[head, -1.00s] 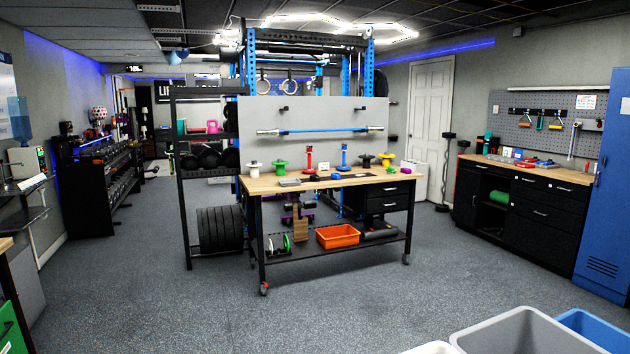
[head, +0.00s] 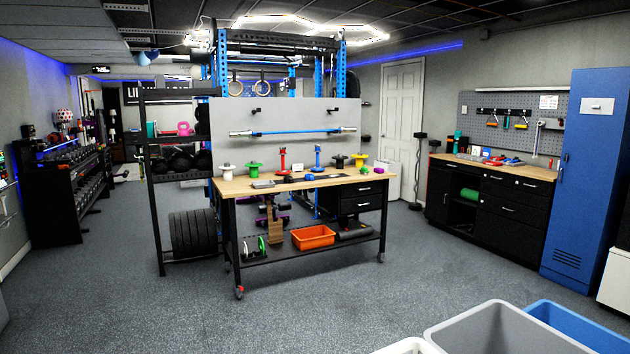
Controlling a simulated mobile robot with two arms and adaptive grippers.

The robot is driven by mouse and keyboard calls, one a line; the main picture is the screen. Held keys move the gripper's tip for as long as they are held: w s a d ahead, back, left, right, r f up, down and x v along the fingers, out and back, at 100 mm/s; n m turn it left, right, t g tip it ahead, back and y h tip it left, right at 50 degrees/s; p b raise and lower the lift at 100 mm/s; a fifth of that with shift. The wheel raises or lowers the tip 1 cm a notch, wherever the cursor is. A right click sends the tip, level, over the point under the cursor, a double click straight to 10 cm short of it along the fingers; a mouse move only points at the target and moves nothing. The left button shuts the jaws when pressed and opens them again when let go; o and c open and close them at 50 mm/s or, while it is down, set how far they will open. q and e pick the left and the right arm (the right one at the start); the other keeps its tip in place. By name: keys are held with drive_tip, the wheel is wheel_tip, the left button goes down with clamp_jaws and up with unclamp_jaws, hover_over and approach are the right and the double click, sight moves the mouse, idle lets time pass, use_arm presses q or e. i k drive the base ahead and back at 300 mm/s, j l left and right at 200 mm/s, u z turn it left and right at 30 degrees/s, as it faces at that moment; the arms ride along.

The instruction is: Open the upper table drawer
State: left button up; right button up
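The workbench table (head: 300,185) stands mid-room with a wooden top, black legs and a lower shelf. Its two black drawers hang under the right end of the top. The upper drawer (head: 361,191) looks shut, with a pale handle on its front. The lower drawer (head: 361,206) below it looks shut too. Neither of my grippers shows in the head view. The table is some distance ahead of me across open floor.
A grey bin (head: 500,330) and a blue bin (head: 580,328) stand close at the lower right. A black cabinet (head: 490,208) and a blue locker (head: 585,180) line the right wall. A black shelf rack (head: 176,200) stands left of the table. Grey floor (head: 200,315) before the table is clear.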

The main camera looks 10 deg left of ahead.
sight(352, 185)
drive_tip(key=i+j+u, duration=0.35)
drive_tip(key=i+j, duration=0.15)
drive_tip(key=j, duration=0.3)
drive_tip(key=i+j+u, duration=0.3)
drive_tip(key=i+j, duration=0.25)
drive_tip(key=j, duration=0.15)
drive_tip(key=i+j, duration=0.2)
drive_tip(key=i, duration=0.35)
drive_tip(key=i+j, duration=0.15)
drive_tip(key=i, duration=0.4)
drive_tip(key=i+j, duration=0.2)
drive_tip(key=i, duration=0.35)
drive_tip(key=i+l+z, duration=0.2)
drive_tip(key=z, duration=0.2)
drive_tip(key=i+l+z, duration=0.1)
drive_tip(key=i+z, duration=0.7)
drive_tip(key=i+j+z, duration=0.1)
drive_tip(key=z, duration=0.3)
drive_tip(key=i+j+z, duration=0.2)
drive_tip(key=i+z, duration=0.2)
drive_tip(key=i+l, duration=0.2)
drive_tip(key=i, duration=0.75)
drive_tip(key=i+l+z, duration=0.1)
drive_tip(key=i, duration=0.85)
drive_tip(key=l, duration=0.05)
